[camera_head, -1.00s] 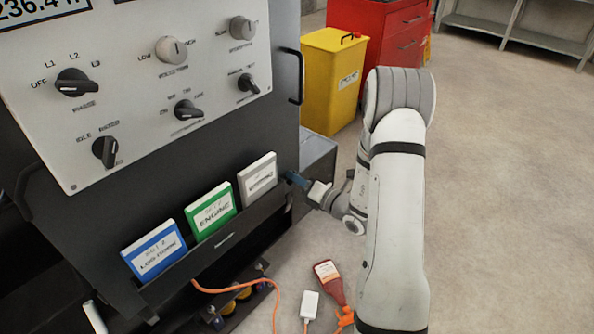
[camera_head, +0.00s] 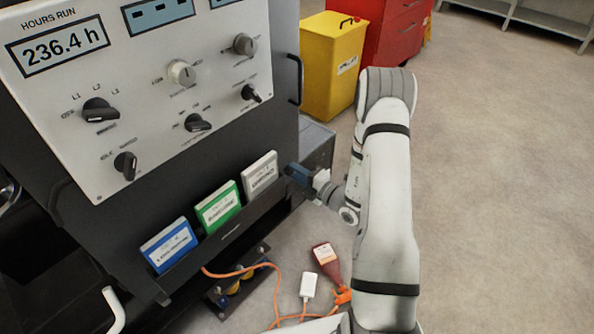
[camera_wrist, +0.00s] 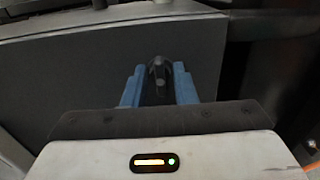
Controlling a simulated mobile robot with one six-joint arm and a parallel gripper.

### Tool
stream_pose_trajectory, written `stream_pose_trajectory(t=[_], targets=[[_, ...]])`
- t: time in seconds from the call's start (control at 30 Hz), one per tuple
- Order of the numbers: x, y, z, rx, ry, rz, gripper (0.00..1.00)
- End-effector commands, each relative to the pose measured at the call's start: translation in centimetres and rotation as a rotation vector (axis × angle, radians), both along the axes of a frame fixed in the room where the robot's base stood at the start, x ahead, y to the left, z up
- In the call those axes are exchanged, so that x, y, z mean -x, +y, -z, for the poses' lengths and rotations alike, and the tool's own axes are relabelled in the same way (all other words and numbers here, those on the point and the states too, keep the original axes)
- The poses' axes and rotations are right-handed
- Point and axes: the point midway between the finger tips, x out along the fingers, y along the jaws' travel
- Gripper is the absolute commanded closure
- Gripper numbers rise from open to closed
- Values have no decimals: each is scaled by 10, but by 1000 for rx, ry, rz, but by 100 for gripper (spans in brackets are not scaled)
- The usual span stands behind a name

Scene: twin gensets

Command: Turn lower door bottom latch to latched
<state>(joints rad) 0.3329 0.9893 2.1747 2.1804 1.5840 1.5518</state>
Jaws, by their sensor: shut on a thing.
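My gripper (camera_wrist: 158,78) has blue fingers on both sides of a small dark latch (camera_wrist: 158,70) in the wrist view. The jaws are shut on it. The latch sits on a dark grey door panel (camera_wrist: 75,75), and its lower part is hidden between the fingers. I cannot tell its exact turn. In the head view my gripper (camera_head: 296,173) is at the right side of the dark cabinet, beside the binder rack, and the latch is hidden there.
A control panel (camera_head: 150,150) with knobs faces me. Blue, green and white binders (camera_head: 217,207) stand in a rack. A yellow bin (camera_head: 330,70) stands behind; the floor right is clear.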

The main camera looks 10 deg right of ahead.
Motion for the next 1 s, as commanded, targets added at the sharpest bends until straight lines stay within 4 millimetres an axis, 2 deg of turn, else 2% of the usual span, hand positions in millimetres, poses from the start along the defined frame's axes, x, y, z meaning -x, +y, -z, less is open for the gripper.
stream_pose_trajectory(t=[0.5, 0.53, 0.77, 1.0], targets=[[1, 2, 1, -13, 12, -4, 98], [1, 2, 1, -13, 12, -4, 73], [0, 1, 1, -13, 11, -2, 54], [1, 0, 0, -12, 10, -1, 54]])
